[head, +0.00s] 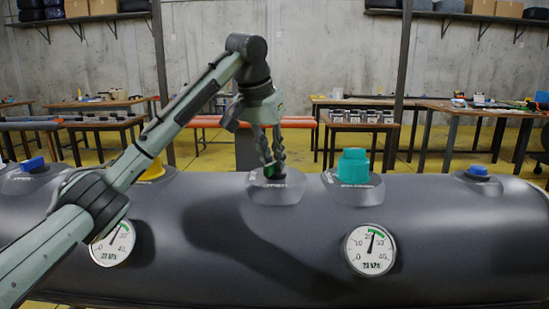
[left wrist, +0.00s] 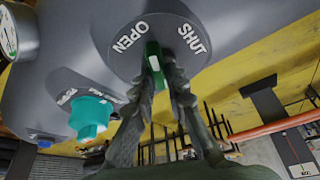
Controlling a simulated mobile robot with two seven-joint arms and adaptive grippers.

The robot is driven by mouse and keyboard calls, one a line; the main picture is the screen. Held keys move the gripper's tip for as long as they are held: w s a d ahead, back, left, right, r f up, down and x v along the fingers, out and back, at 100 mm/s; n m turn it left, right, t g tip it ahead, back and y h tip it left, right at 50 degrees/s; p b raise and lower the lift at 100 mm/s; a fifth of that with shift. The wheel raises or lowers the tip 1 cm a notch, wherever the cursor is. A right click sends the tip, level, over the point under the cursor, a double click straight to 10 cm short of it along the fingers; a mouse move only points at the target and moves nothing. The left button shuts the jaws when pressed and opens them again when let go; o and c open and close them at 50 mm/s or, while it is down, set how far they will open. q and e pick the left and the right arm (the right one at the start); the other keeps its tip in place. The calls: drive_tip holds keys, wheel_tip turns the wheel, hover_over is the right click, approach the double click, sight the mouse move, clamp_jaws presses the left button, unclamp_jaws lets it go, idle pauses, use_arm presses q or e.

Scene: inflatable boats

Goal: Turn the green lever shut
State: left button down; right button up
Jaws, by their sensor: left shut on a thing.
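The green lever (left wrist: 154,64) stands on a round grey plate (left wrist: 205,22) marked OPEN and SHUT. In the left wrist view the lever lies between the two words, a little nearer OPEN. My left gripper (head: 272,171) comes down from above onto this plate on top of the dark grey tube (head: 290,230). Its two fingers (left wrist: 164,78) are closed around the lever, one on each side. The fingers hide part of the lever, and in the head view little of it shows. My right gripper is in neither view.
A teal valve cap (head: 353,167) stands just right of the lever, with a blue cap (head: 478,170) farther right and a yellow one (head: 152,169) to the left. Two round gauges (head: 370,250) sit on the tube's front. Work tables (head: 362,125) stand behind.

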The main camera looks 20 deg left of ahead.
use_arm(q)
drive_tip(key=m, duration=0.2)
drive_tip(key=m+h, duration=0.1)
drive_tip(key=m, duration=0.1)
drive_tip(key=m+g+h, duration=0.1)
drive_tip(key=m, duration=0.1)
drive_tip(key=shift+w+a, duration=0.15)
drive_tip(key=shift+a, duration=0.2)
drive_tip(key=m, duration=0.2)
drive_tip(key=m+g+h, duration=0.1)
drive_tip(key=m, duration=0.1)
drive_tip(key=m+g, duration=0.1)
drive_tip(key=m, duration=0.1)
drive_tip(key=shift+w+a+m, duration=0.2)
drive_tip(key=shift+w+m, duration=0.1)
drive_tip(key=shift+h, duration=0.3)
drive_tip(key=c, duration=1.5)
unclamp_jaws()
drive_tip(key=shift+c, duration=0.2)
drive_tip(key=v, duration=1.2)
drive_tip(key=shift+w, duration=0.2)
